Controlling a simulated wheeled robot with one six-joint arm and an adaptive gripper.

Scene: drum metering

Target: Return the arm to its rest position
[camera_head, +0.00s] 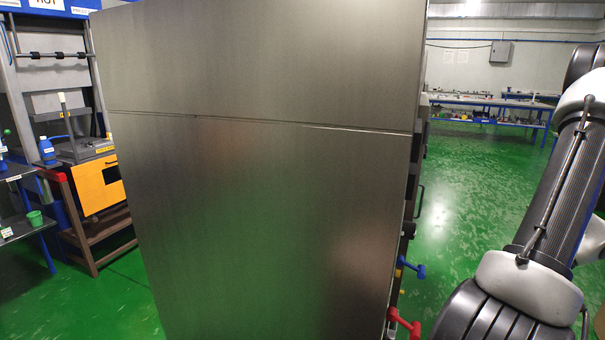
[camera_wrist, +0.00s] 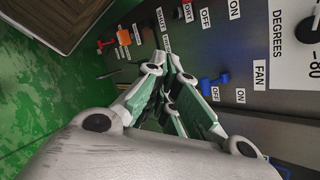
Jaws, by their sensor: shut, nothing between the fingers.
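My gripper (camera_wrist: 165,70) shows in the wrist view with its two fingers brought together and nothing between them. It is in front of a dark control panel (camera_wrist: 262,104) with labels reading FAN, ON, OFF and DEGREES. A blue switch (camera_wrist: 214,81) on the panel is to the right of the fingers; a gap between them cannot be judged. An orange switch (camera_wrist: 124,38) and a red lever (camera_wrist: 106,43) are to the upper left. In the head view my arm rises along the right side, and my gripper is out of view.
A large grey metal cabinet (camera_head: 265,200) fills the middle of the head view. A blue handle (camera_head: 412,268) and a red handle (camera_head: 404,322) stick out from its right side. Green floor (camera_head: 465,190) is open between cabinet and arm. A shelf with an orange-fronted box (camera_head: 99,184) stands left.

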